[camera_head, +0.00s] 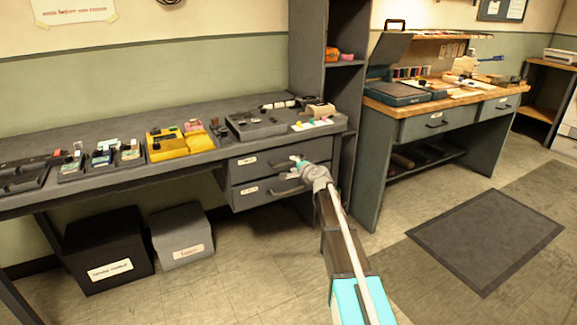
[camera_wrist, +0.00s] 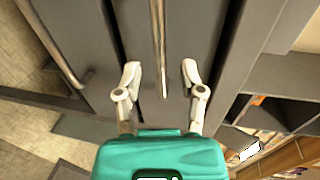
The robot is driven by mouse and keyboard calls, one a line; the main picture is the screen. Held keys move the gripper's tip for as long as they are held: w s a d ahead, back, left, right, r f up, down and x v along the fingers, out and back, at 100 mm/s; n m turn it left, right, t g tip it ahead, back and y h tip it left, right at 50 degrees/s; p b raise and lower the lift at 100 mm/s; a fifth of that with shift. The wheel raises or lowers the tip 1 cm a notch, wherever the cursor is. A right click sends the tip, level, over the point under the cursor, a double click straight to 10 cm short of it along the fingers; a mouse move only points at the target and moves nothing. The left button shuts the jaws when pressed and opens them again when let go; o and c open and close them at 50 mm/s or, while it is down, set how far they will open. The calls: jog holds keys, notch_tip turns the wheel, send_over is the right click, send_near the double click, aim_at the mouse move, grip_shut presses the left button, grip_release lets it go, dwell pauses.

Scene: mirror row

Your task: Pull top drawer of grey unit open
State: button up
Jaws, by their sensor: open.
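The grey unit (camera_head: 225,180) hangs under the long grey desk and has two drawers, each with a pale label. The top drawer (camera_head: 262,164) looks shut in the head view, with my gripper (camera_head: 298,163) in front of its right part. In the wrist view my gripper (camera_wrist: 160,73) is open. The top drawer's bar handle (camera_wrist: 157,45) runs between its two fingers, with a gap visible on both sides. Its depth relative to the fingertips is hard to tell. The lower drawer (camera_head: 250,194) looks shut; its handle (camera_wrist: 58,50) shows left in the wrist view.
Yellow trays (camera_head: 170,146) and other parts lie on the desk. A black bin (camera_head: 107,250) and a grey bin (camera_head: 182,235) stand below. A tall shelf (camera_head: 343,110) rises right of the drawers. Floor in front of the drawers is clear; a dark mat (camera_head: 487,238) lies right.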

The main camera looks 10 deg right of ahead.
aim_at(291, 162)
jog(key=shift+x, duration=1.7)
jog(key=shift+s, duration=0.1)
